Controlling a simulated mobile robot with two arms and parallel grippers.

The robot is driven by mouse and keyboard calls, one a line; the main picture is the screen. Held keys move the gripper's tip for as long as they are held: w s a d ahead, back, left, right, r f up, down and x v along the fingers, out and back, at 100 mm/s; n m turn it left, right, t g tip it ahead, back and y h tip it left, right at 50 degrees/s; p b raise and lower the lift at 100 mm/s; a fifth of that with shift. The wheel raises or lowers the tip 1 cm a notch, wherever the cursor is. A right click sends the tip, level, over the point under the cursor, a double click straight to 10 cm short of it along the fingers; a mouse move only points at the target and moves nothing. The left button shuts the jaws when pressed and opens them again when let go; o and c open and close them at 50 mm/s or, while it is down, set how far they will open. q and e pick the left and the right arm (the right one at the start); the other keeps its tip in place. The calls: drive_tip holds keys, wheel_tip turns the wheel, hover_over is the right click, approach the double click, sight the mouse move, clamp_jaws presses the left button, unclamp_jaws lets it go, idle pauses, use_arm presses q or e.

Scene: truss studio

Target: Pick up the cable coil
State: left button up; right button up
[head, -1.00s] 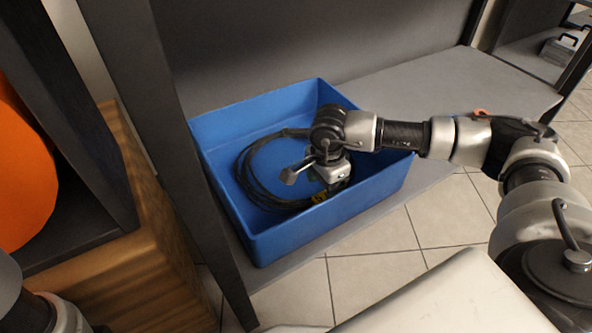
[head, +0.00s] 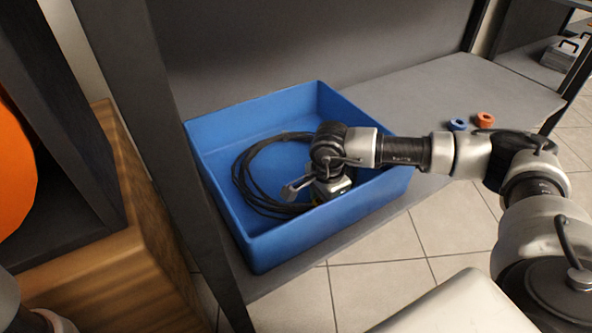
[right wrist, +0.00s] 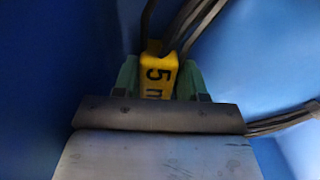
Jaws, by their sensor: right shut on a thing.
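The cable coil (head: 250,192) is a ring of black cable inside the blue bin (head: 320,230). My right gripper (head: 326,197) reaches down into the bin at the coil's right side; its fingertips are hidden in the head view. In the right wrist view, its green-padded fingers (right wrist: 158,78) are shut on the coil's yellow tag (right wrist: 160,72), which has "5 m" printed on it. Black cable strands (right wrist: 185,22) run up from the tag, and more leave to the right. I cannot tell whether the coil is clear of the bin floor. My left gripper is out of view.
The bin stands on a grey shelf (head: 440,90), its walls around my right gripper. A blue roll (head: 457,125) and an orange roll (head: 484,119) lie right of it. A dark post (head: 185,160) stands close left. Shelf behind the bin's right side is clear.

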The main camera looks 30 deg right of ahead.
wheel_tip(320, 180, up, 9)
drive_tip(key=p, duration=0.6)
drive_tip(key=shift+c, duration=0.2)
drive_tip(key=shift+r+p, duration=0.45)
drive_tip(key=shift+r, duration=0.15)
